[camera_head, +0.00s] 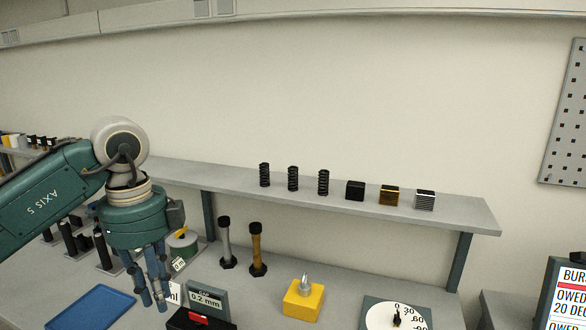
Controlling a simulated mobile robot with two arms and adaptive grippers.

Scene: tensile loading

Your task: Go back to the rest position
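My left gripper (155,295) hangs from the green arm at the left, its blue fingers pointing down over the bench. The fingers stand apart with gaps between them, and I see nothing held in them. It is in front of the green and white spool and near the "0.2 mm" box, above the bench surface. My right gripper is not in view.
A grey shelf (458,207) holds black springs (293,178) and small blocks (389,195). Below are two bolt-like specimens (257,250), a yellow block (303,299), a white dial (378,312), a "0.2 mm" box (207,299) and a blue tray (92,308). A screen (566,297) stands right.

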